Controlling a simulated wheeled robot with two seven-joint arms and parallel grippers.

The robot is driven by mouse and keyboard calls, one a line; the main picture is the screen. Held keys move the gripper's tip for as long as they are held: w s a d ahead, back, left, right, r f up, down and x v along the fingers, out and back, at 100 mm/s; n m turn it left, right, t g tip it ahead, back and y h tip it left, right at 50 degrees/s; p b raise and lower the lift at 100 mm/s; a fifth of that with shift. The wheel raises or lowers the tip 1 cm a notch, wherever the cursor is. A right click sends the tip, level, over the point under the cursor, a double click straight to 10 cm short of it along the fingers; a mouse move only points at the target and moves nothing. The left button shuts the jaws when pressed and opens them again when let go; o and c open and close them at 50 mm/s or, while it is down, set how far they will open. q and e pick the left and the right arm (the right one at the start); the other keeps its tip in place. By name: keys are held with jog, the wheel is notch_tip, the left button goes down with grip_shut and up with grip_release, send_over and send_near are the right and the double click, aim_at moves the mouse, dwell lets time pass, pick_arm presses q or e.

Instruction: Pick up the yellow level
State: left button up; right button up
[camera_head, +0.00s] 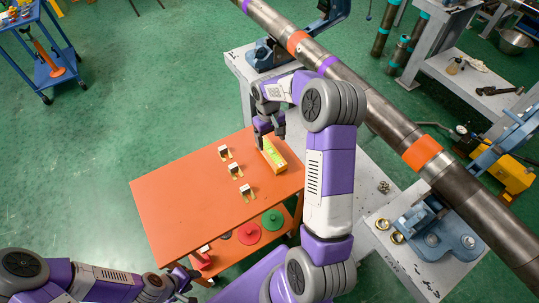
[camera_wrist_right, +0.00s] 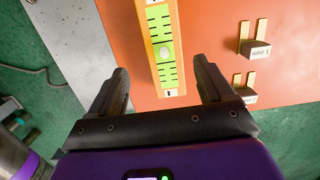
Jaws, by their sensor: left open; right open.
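The yellow level (camera_head: 272,155) lies on the orange table top near its right edge. It is a bar with a bright green window and black marks. My right gripper (camera_head: 269,136) is open, just above the level's far end. In the right wrist view, the level (camera_wrist_right: 162,45) lies between the lines of the two open fingers (camera_wrist_right: 161,74), apart from both. My left gripper (camera_head: 187,284) is low at the bottom of the head view, beside the table's near corner and far from the level; its fingers are small and partly unclear.
Several small white-faced blocks with yellow prongs (camera_head: 235,170) stand in a row on the orange table (camera_head: 165,195), left of the level. A lower shelf holds red and green discs (camera_head: 272,219). A long steel pipe (camera_head: 370,100) in blue vises runs along the grey bench at right.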

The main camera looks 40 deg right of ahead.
aim_at(271, 151)
jog(key=f, duration=0.1)
jog(key=f+b, duration=0.1)
jog(key=f, duration=0.1)
jog(key=s+f, duration=0.1)
jog(key=f, duration=0.1)
jog(key=shift+s+a, duration=0.1)
jog(key=shift+a, duration=0.3)
jog(key=shift+f, duration=0.55)
jog(key=shift+r, duration=0.1)
jog(key=c, duration=1.4)
jog(key=shift+o, duration=0.2)
